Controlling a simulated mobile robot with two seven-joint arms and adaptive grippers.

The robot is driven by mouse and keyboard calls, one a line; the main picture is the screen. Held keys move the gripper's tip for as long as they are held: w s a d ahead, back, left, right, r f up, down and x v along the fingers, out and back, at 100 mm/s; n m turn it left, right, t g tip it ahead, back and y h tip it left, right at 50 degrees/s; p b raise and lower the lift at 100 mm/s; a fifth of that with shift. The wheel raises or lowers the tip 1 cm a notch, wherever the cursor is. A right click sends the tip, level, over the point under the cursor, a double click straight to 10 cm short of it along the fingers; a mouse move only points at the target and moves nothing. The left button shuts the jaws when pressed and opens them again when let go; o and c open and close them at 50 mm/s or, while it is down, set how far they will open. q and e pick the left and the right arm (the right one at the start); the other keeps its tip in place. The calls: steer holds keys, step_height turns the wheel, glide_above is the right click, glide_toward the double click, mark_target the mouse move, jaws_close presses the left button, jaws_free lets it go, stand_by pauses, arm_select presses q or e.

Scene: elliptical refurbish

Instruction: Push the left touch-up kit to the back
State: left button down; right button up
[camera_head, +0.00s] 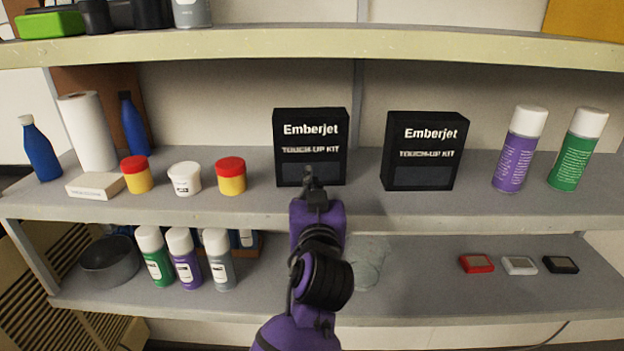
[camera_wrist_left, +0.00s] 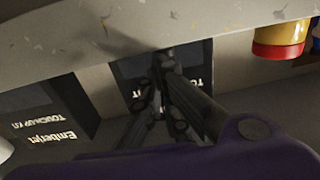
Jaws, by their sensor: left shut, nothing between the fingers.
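The left touch-up kit (camera_head: 311,132) is a black box marked Emberjet, standing upright on the middle shelf in the head view. It also shows behind my fingers in the wrist view (camera_wrist_left: 128,78). My left gripper (camera_head: 310,172) is shut and empty, with its tips in front of the lower middle of this kit's front face. In the wrist view the shut fingers (camera_wrist_left: 163,62) reach to the box; I cannot tell whether they touch it. The right touch-up kit (camera_head: 424,151) stands upright to the right, apart from the left one. My right gripper is not in view.
On the middle shelf (camera_head: 370,203), a red-lidded yellow jar (camera_head: 231,176) stands left of the left kit, and spray cans (camera_head: 515,150) stand far right. The upper shelf (camera_head: 300,46) runs above the kits. Shelf shows behind the kits up to the back wall.

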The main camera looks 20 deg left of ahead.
arm_select(q)
steer(key=shift+w+a, duration=0.1)
steer(key=shift+w, duration=0.15)
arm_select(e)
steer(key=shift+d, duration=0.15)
arm_select(q)
steer(key=shift+w+a, duration=0.1)
steer(key=shift+w, duration=0.15)
steer(key=shift+x, duration=0.85)
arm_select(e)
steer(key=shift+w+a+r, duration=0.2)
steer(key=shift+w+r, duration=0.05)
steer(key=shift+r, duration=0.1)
